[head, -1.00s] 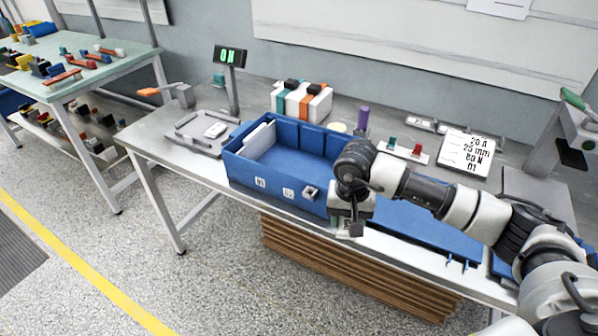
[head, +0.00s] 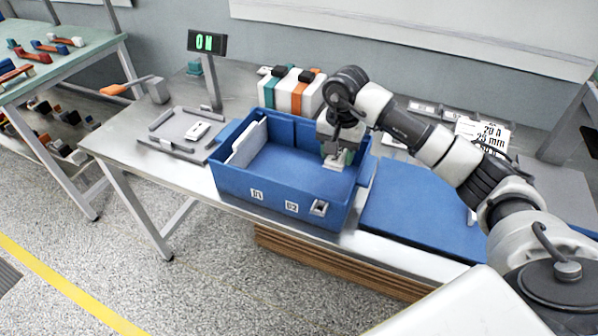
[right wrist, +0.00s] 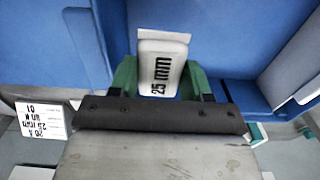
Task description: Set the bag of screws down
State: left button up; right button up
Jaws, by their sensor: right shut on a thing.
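The bag of screws (right wrist: 163,65) is a small white packet marked "25 mm" in the right wrist view. My right gripper (right wrist: 160,82) is shut on it, with a green finger on each side. In the head view my right gripper (head: 339,157) points down over the right part of the blue bin (head: 228,186), and the bag (head: 335,165) shows small and pale below its fingers. I cannot tell whether the bag touches the bin floor. My left gripper is not in view.
The bin has a white divider at its left and open blue floor (head: 285,165) in the middle. A blue mat (head: 420,210) lies to its right. A tray with a white device (head: 198,131) is to its left. White, teal and orange boxes (head: 290,95) stand behind it.

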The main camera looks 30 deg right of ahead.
send_over(333, 189)
notch_tip(333, 189, down, 5)
jog(key=shift+p, duration=0.35)
jog(key=shift+f, duration=0.35)
notch_tip(333, 189, down, 4)
jog(key=shift+r, duration=0.2)
jog(key=shift+f, duration=0.3)
jog(key=o, duration=1)
jog(key=shift+c, duration=0.2)
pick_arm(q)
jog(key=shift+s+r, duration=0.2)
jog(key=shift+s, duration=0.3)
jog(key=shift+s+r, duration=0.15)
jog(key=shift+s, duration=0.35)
